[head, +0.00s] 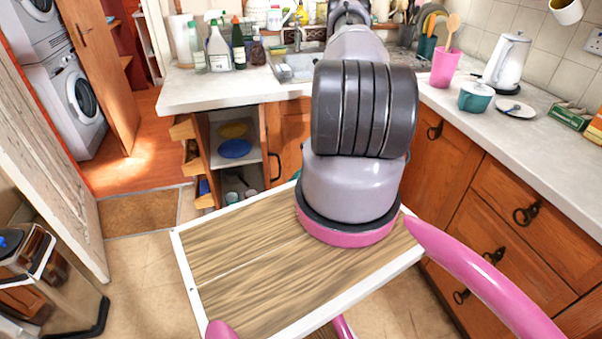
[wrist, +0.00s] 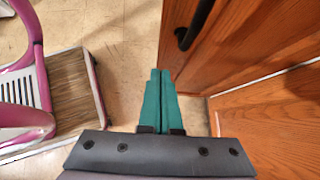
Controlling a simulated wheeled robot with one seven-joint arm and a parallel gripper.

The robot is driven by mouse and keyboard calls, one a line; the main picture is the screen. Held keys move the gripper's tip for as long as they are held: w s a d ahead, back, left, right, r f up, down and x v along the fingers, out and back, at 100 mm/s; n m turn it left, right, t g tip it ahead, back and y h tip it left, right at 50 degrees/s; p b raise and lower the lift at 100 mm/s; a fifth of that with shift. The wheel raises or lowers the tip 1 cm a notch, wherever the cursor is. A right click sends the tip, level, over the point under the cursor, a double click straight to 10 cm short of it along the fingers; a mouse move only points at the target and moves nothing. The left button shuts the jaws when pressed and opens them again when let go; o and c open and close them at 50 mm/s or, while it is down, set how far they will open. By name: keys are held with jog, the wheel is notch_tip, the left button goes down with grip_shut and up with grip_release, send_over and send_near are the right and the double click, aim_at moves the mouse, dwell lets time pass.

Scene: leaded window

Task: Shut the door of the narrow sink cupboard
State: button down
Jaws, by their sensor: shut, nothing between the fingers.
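The sink cupboard under the counter stands open in the head view. Its shelves (head: 241,159) hold a yellow dish and a blue dish. A wooden door (head: 269,150) stands out at the right side of the opening, seen nearly edge-on, with a black handle (head: 276,167). In the wrist view a wooden door panel (wrist: 235,35) with a black handle (wrist: 194,27) is at upper right. My gripper (wrist: 161,72) has its green fingers together and empty, beside that panel's lower left edge; contact cannot be told.
Another wooden front (wrist: 275,120) is at lower right in the wrist view. Bare floor (wrist: 115,50) lies left of my fingers. Drawers with ring handles (head: 525,212) line the right side.

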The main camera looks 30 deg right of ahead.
jog(key=shift+w+a+f, duration=0.25)
jog(key=shift+w+a, duration=0.1)
jog(key=shift+a, duration=0.5)
jog(key=shift+w+a+f, duration=0.3)
jog(key=shift+w+a, duration=0.1)
jog(key=shift+a, duration=0.5)
jog(key=shift+w+a+f, duration=0.25)
jog(key=shift+w+a, duration=0.1)
jog(key=shift+a, duration=0.5)
jog(key=shift+a, duration=0.1)
